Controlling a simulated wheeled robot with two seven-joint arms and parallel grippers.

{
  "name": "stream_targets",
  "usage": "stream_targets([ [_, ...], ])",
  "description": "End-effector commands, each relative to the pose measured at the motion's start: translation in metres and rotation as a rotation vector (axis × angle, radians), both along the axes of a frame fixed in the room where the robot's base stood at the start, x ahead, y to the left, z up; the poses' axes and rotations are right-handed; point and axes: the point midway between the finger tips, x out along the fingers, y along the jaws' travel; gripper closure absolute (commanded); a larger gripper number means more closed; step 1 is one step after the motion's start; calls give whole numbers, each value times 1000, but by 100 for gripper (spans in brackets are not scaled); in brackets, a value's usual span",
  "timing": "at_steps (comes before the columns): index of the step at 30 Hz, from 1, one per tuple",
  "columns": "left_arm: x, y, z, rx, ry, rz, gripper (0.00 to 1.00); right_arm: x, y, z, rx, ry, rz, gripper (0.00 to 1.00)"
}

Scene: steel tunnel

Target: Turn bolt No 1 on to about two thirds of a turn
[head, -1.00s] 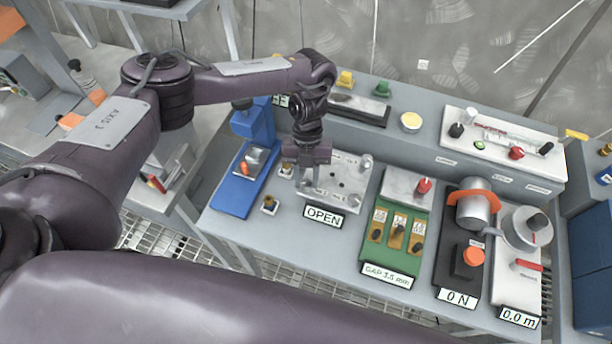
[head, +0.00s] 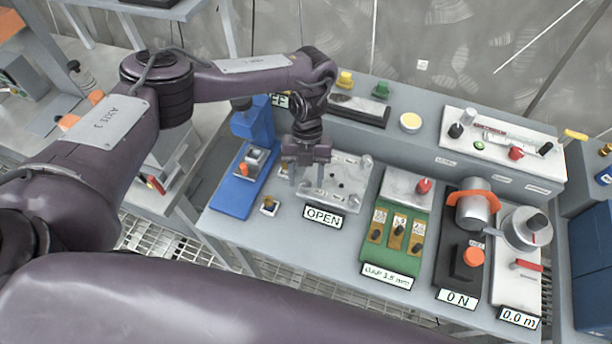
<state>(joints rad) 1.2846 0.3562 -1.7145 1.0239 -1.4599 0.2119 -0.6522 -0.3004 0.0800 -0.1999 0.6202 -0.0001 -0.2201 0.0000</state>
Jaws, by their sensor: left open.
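A light metal plate (head: 345,185) with several bolts lies on the bench behind a sign reading OPEN (head: 323,218). I cannot read any bolt numbers, so I cannot tell which is bolt No 1. My left gripper (head: 306,180) points down over the left part of this plate, its fingers apart with nothing visible between them. It hides that side of the plate and whatever bolt is under it. I cannot tell whether the fingertips touch anything. My right gripper is not in the picture.
A blue stand (head: 240,175) is close on the left, with a small block (head: 269,206) beside it. A green gap unit (head: 395,245) stands right of the plate. Farther right are a black force unit (head: 463,275) and a white dial unit (head: 520,265). A raised ledge runs behind.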

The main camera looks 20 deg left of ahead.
Motion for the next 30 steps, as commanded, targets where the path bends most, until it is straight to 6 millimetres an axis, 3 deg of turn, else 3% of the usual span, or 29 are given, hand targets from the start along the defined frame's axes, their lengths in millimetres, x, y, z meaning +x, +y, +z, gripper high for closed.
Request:
stream_targets([
  [13, 26, 7, 60, 1, -5, 0, 50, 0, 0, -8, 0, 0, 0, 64],
  [30, 28, 8, 67, 0, -2, 1, 50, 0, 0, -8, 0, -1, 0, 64],
])
